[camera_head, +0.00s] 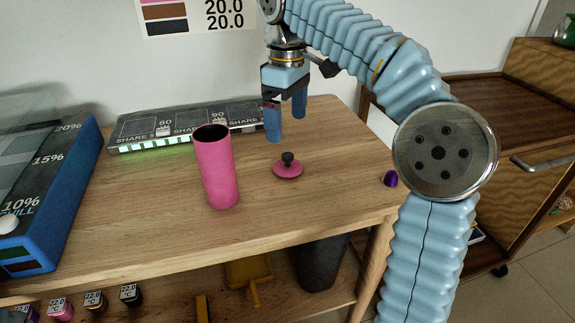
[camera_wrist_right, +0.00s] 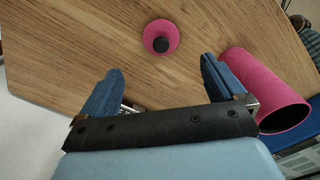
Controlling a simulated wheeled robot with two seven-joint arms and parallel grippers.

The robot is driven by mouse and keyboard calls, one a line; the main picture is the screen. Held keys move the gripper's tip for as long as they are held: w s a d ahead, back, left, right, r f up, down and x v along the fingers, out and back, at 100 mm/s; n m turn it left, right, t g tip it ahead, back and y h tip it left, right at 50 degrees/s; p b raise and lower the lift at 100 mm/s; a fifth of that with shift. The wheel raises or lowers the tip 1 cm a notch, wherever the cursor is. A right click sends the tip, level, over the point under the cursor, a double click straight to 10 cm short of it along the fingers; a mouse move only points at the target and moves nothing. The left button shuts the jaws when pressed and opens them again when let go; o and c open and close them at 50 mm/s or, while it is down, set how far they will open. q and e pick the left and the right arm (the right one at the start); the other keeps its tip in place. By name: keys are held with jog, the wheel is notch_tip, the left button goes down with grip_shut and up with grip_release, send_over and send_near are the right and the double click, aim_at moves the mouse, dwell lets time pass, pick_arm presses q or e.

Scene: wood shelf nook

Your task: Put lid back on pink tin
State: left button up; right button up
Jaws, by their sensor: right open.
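The pink tin (camera_head: 216,172) stands upright and open at the top on the wooden table; it also shows at the right of the right wrist view (camera_wrist_right: 262,88). Its pink lid (camera_head: 288,170) with a black knob lies on the table to the right of the tin, knob up. The lid shows near the top middle of the right wrist view (camera_wrist_right: 161,37). My right gripper (camera_head: 286,128) is open and empty, above the table behind the lid. In the right wrist view the lid lies beyond the gap between the fingers, not touching them. My left gripper is out of view.
A grey panel (camera_head: 140,134) with green lights lies along the table's back. A blue box with percent marks (camera_head: 62,190) stands at the left. A small purple object (camera_head: 391,179) is near the right edge. A lower shelf (camera_head: 180,303) holds small bottles and a dark bin.

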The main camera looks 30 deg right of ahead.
aim_at(288, 155)
jog(key=shift+f, duration=2.15)
jog(key=shift+s+f+b, duration=0.2)
jog(key=shift+f+b, duration=0.45)
jog(key=shift+f, duration=1.95)
jog(key=c, duration=1.2)
jog(key=shift+r, duration=0.1)
